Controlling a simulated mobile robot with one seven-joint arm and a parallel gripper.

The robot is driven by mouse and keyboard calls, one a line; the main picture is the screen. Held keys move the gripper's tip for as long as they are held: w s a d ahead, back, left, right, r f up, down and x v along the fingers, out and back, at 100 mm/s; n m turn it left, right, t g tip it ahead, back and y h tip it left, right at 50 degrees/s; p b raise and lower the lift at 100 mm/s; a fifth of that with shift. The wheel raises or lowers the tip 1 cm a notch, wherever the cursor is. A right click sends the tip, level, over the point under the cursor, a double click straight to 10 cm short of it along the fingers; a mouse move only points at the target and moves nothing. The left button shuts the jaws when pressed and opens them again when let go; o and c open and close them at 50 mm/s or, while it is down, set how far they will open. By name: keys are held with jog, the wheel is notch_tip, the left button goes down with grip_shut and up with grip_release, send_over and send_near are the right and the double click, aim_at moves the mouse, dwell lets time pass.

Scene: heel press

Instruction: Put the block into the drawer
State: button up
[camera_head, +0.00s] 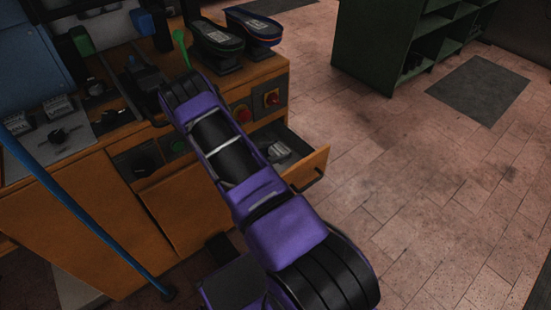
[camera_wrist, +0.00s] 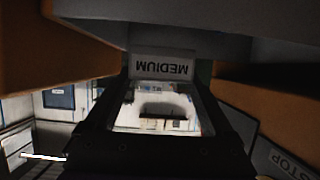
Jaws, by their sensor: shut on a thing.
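In the wrist view, my gripper (camera_wrist: 161,88) is shut on a grey block (camera_wrist: 162,68). The word MEDIUM shows upside down on the block's face. In the head view, my purple arm reaches over the wooden workbench, and I cannot make out the block there. The drawer (camera_head: 313,169) stands pulled open at the bench's right side, with a grey thing inside it. My arm covers part of the drawer's left side.
Two dark shoe forms (camera_head: 252,27) stand at the bench's back corner. Red knobs (camera_head: 271,98) sit on the bench front above the drawer. A blue pole (camera_head: 88,207) slants across the left. Green shelves (camera_head: 397,45) stand behind. The floor at right is clear.

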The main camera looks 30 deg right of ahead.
jog(key=shift+f, duration=1.65)
jog(key=shift+f, duration=0.25)
jog(key=shift+f, duration=0.4)
jog(key=o, duration=1.6)
jog(key=shift+c, duration=0.2)
jog(key=shift+r, duration=0.25)
jog(key=v, duration=1.2)
jog(key=shift+r+p, duration=0.3)
jog(key=shift+p, duration=0.05)
